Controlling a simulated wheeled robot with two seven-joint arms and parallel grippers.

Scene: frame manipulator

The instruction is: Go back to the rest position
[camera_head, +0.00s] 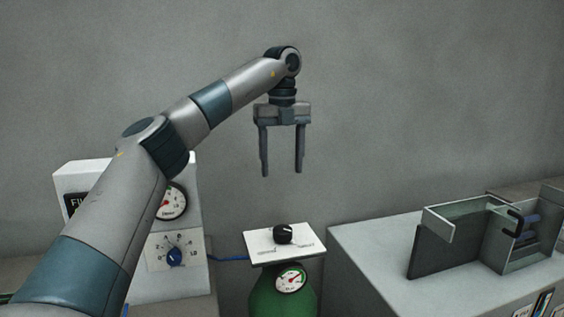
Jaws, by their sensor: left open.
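My left gripper (282,168) hangs from the arm that comes in from the left, fingers pointing down. It is open, with nothing between its fingers. It is in the air above a black knob (283,234) on a white plate (262,250), clearly apart from it. My right gripper is not in view.
A green cylinder (275,302) with a round gauge (291,279) is below the plate. A white box (190,215) with a gauge and a blue knob (174,257) stands at left, partly behind my arm. At right, a grey counter (375,262) holds an open box (498,240).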

